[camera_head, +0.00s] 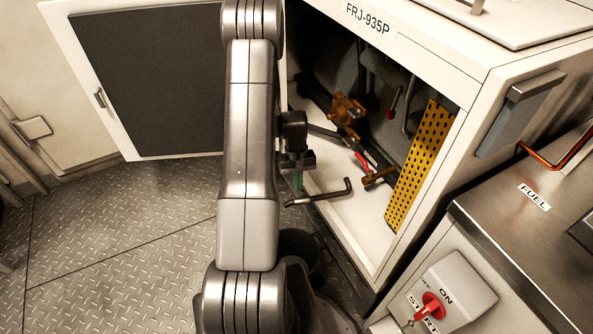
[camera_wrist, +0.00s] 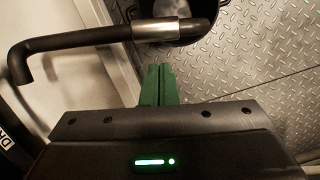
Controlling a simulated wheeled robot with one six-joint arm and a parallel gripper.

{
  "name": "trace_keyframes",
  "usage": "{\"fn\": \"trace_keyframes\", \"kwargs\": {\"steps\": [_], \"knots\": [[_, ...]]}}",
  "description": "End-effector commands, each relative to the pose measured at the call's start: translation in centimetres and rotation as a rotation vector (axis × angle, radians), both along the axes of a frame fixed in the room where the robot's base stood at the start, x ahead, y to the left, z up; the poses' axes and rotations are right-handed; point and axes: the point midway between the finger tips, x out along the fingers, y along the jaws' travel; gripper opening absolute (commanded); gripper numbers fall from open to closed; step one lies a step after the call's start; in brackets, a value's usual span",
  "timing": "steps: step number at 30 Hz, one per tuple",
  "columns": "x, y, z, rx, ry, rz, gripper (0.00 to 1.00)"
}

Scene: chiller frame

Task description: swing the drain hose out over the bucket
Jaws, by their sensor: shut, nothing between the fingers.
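The drain hose (camera_head: 325,194) is a dark bent tube low at the front of the open cabinet. In the wrist view the hose (camera_wrist: 85,38) runs across the upper left, with a bright metal sleeve near its right end. A dark round thing, which looks like the bucket (camera_wrist: 150,8), is cut off at the top of the wrist view, by the hose's right end. I cannot tell whether that end is over it. My gripper (camera_head: 298,182) is shut and empty, its green fingertips (camera_wrist: 159,72) just beside the hose. I cannot tell whether they touch it.
The cabinet door (camera_head: 150,80) stands open at left. Inside the cabinet are a brass valve (camera_head: 347,110), a red handle (camera_head: 361,161) and a yellow perforated panel (camera_head: 420,165). A fuel unit with a red switch (camera_head: 428,307) is at right. Tread-plate floor (camera_head: 120,240) is clear at left.

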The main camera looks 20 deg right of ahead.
Motion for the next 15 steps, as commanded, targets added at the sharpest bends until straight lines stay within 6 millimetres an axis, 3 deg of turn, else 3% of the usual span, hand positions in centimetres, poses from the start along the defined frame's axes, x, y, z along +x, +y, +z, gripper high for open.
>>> {"fn": "trace_keyframes", "kwargs": {"steps": [6,15], "knots": [[-1.7,0.2,-0.4,0.0,-0.001,0.0,0.0],[-1.8,0.2,-0.4,0.0,-0.001,0.001,0.0]]}}
